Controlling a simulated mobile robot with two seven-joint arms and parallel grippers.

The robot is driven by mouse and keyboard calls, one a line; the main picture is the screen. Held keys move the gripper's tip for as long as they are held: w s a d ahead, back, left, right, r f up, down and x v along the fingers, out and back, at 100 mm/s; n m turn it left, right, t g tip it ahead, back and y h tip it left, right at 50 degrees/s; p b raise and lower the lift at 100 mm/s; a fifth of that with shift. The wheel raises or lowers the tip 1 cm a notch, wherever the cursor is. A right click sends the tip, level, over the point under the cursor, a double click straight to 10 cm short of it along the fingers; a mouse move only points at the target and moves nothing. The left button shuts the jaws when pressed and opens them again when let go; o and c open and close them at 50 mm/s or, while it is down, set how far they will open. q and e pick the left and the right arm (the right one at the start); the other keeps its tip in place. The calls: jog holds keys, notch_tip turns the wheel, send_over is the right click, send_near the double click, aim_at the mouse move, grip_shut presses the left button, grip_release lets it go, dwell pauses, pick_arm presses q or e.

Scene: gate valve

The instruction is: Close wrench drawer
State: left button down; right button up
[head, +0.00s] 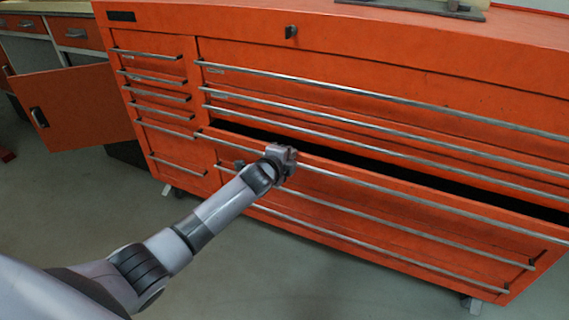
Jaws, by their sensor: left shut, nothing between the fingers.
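The wrench drawer (400,197) is in the wide right section of an orange tool cabinet. It stands a little out from the cabinet, with a dark gap along its top edge. A long metal handle bar runs along its front. My left gripper (288,155) is shut and empty at the drawer's front, by the handle bar in the left half. I cannot tell whether it touches the drawer. The drawer's contents are hidden. My right gripper is not in view.
The orange cabinet (390,50) fills the view, with several other drawers shut above, below and at left. A cupboard with an open orange door (75,108) stands at the far left. The grey floor (60,210) in front is clear.

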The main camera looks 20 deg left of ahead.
pick_arm(q)
jog(key=shift+w, duration=0.85)
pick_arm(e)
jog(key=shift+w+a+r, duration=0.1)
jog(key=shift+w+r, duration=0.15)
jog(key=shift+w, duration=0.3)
pick_arm(q)
jog(key=shift+s+r, duration=0.1)
jog(key=shift+s, duration=0.05)
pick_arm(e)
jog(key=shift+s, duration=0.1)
